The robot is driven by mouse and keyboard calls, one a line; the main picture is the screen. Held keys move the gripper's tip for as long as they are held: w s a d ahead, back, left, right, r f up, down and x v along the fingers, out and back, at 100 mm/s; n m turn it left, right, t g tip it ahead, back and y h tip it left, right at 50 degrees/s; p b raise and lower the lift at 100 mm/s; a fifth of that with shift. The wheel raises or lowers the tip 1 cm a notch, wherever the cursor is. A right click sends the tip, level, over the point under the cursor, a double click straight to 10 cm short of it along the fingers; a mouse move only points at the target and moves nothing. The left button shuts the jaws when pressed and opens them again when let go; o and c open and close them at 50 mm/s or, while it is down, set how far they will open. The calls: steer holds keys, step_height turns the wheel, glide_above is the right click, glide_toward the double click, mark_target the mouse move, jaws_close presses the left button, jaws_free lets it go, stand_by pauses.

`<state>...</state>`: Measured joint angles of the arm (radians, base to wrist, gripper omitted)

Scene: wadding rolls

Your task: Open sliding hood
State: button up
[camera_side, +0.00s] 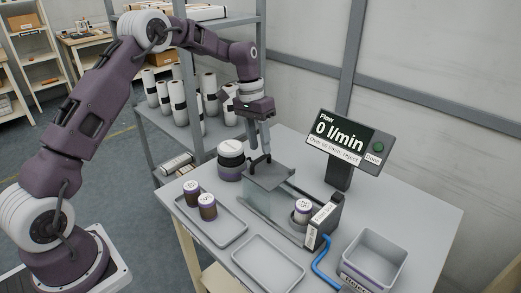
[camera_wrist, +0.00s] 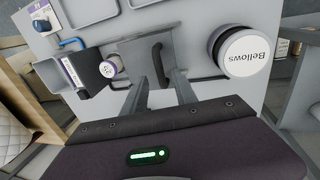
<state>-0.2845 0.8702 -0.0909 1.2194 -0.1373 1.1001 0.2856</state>
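The sliding hood (camera_side: 268,178) is a pale see-through box with a grey top, standing on rails (camera_side: 292,200) on the table. Its dark arched handle (camera_side: 260,164) stands on the top; the wrist view shows the handle (camera_wrist: 157,53) too. My gripper (camera_side: 262,148) points down just above the handle. In the wrist view its two fingers (camera_wrist: 157,76) are apart with nothing between them, and the handle shows just beyond the tips. I cannot tell whether the tips touch the handle.
A roll (camera_side: 302,212) stands beside the hood, by a black device (camera_side: 323,223) with a blue hose. A tray (camera_side: 228,231) holds two rolls; another tray (camera_side: 268,272) is empty. The Bellows jar (camera_side: 231,163), display (camera_side: 345,140) and reject bin (camera_side: 374,258) surround the area.

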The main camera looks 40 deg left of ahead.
steer(key=r, duration=0.2)
steer(key=a+r, duration=0.1)
steer(key=r, duration=0.1)
steer(key=shift+r, duration=0.2)
steer(key=s+d+r+t+y, duration=0.1)
steer(key=s+d+r, duration=0.2)
steer(key=s+r, duration=0.4)
steer(key=s+d+r+t+y, duration=0.1)
steer(key=s+d+r, duration=0.2)
steer(key=s+r, duration=0.4)
steer(key=s+d+f+t, duration=0.1)
steer(key=s, duration=0.9)
steer(key=s+d+f+t, duration=0.1)
steer(key=s+t, duration=0.1)
steer(key=s, duration=0.9)
steer(key=shift+s+d+t, duration=0.15)
steer(key=shift+d+t, duration=0.1)
steer(key=shift+t, duration=0.05)
